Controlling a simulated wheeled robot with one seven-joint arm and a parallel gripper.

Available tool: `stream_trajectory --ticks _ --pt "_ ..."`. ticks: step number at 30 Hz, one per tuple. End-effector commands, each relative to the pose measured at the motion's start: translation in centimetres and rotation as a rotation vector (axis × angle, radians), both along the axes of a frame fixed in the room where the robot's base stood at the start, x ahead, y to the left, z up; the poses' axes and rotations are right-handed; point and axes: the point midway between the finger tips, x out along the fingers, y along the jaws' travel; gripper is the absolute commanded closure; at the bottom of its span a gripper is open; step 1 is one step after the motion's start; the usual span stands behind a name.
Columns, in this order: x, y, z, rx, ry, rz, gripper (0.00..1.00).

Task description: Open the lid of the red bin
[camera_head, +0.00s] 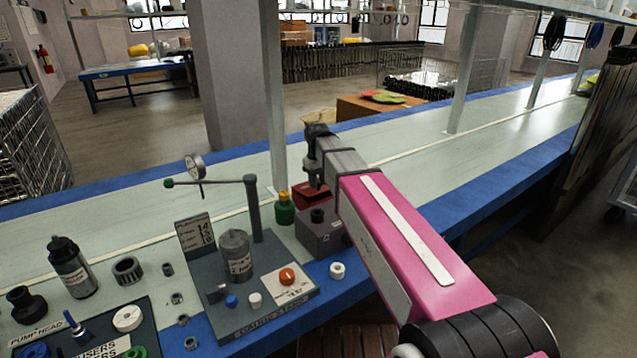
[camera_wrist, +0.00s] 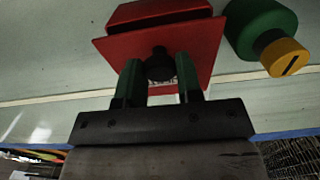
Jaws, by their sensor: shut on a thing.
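The red bin (camera_head: 313,197) stands on the workbench behind the pink arm link, which hides part of it. In the wrist view the red lid (camera_wrist: 205,42) is a flat plate with a black knob (camera_wrist: 160,66), and more red (camera_wrist: 158,12) shows beyond it. My gripper (camera_wrist: 157,62) has its two green fingers on either side of the knob and is shut on it. In the head view my wrist hangs over the bin and the fingertips are hidden. I cannot tell whether the lid is raised off the bin.
A green container (camera_head: 285,211) with a yellow cap stands close beside the bin, also seen in the wrist view (camera_wrist: 258,27). A dark grey box (camera_head: 322,238) is in front. A gauge stand (camera_head: 250,210) and a grey post (camera_head: 273,110) are left. The bench behind is clear.

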Motion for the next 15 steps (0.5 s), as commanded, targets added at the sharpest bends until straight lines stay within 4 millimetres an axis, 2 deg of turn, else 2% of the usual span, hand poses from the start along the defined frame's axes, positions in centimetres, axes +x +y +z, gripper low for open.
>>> stream_trajectory --ticks 7,15 --pt "1.4 0.8 1.6 -0.093 0.138 0.001 1.00" --pt "1.3 0.9 2.2 -0.130 0.192 0.000 1.00"
